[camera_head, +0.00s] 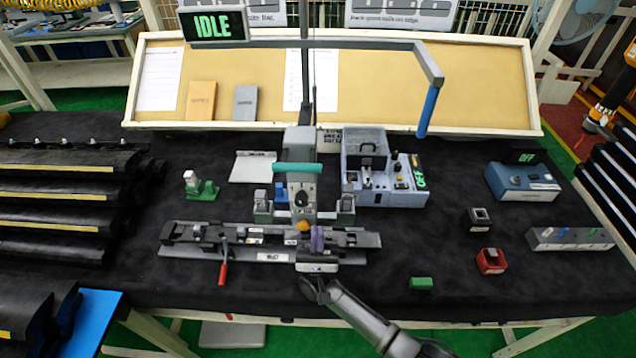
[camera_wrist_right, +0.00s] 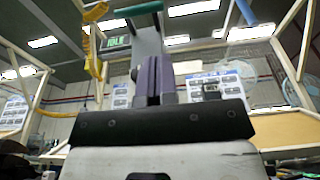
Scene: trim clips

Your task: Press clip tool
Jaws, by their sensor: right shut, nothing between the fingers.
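A grey press (camera_head: 301,150) with a teal bar handle (camera_head: 298,168) stands at the middle of the bench. In the right wrist view the teal handle (camera_wrist_right: 136,9) shows above the fingers. A long dark fixture (camera_head: 205,236) with a red-handled lever (camera_head: 223,273) lies in front of the press. My right gripper (camera_head: 317,238) comes from the front, its purple fingers shut with nothing between them. They are over the fixture, just right of an orange knob (camera_head: 303,226); I cannot tell whether they touch. The fingers (camera_wrist_right: 154,78) also show in the right wrist view.
An overhead screen (camera_head: 213,24) reads IDLE. A blue-grey machine (camera_head: 395,190) stands right of the press, and a blue box (camera_head: 522,182) farther right. A red block (camera_head: 491,261) and a green block (camera_head: 421,283) lie front right. Dark trim racks (camera_head: 60,195) fill the left.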

